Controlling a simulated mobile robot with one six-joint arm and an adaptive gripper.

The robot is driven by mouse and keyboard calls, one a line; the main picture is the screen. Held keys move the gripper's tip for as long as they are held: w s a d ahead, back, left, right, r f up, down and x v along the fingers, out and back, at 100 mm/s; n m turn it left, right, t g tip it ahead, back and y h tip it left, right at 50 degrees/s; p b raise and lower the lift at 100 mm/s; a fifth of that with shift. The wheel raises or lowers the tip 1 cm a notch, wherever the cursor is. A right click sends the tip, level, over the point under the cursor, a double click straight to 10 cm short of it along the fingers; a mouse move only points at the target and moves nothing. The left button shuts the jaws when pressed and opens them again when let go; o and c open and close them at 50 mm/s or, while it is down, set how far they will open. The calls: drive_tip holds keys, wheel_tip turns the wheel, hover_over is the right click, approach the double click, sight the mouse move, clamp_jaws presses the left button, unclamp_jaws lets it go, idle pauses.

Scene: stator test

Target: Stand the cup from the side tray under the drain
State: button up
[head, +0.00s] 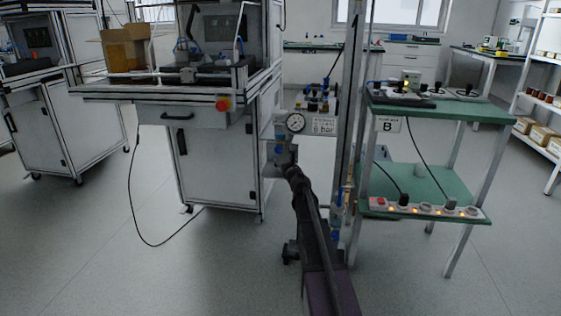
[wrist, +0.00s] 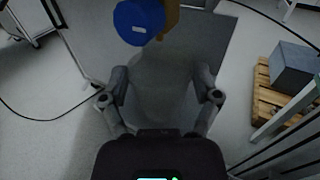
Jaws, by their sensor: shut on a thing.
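In the wrist view my gripper (wrist: 160,90) has its two fingers on either side of a grey cup (wrist: 160,75), and it is shut on the cup. The cup blends with the dim floor behind it, so its rim and tilt are unclear. In the head view my gripper is small and dark at the far end of my arm, below the pressure gauge (head: 295,122); the cup is hard to make out there. A round blue part (wrist: 138,22) with a brownish piece beside it shows beyond the cup in the wrist view. I cannot tell which part is the drain.
A vertical pipe with blue fittings (head: 336,213) stands right of my arm. A green bench (head: 450,108) with a power strip (head: 425,207) is farther right. A white workbench cabinet (head: 222,165) is on the left. A wooden pallet (wrist: 268,100) carries a grey box (wrist: 294,68).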

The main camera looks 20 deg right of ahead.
sight(281, 159)
drive_tip(key=w, duration=0.2)
drive_tip(key=w+f+b, duration=0.1)
drive_tip(key=shift+w+d, duration=0.25)
drive_tip(key=shift+w, duration=0.05)
drive_tip(key=shift+f+b, duration=0.3)
drive_tip(key=shift+a+f, duration=0.1)
drive_tip(key=shift+f, duration=0.05)
drive_tip(key=o, duration=0.8)
drive_tip(key=shift+r, duration=0.2)
drive_tip(key=shift+s, duration=0.25)
drive_tip(key=s, duration=0.3)
drive_tip(key=s+a, duration=0.1)
drive_tip(key=s, duration=0.7)
drive_tip(key=shift+s+a, duration=0.2)
drive_tip(key=shift+s, duration=0.05)
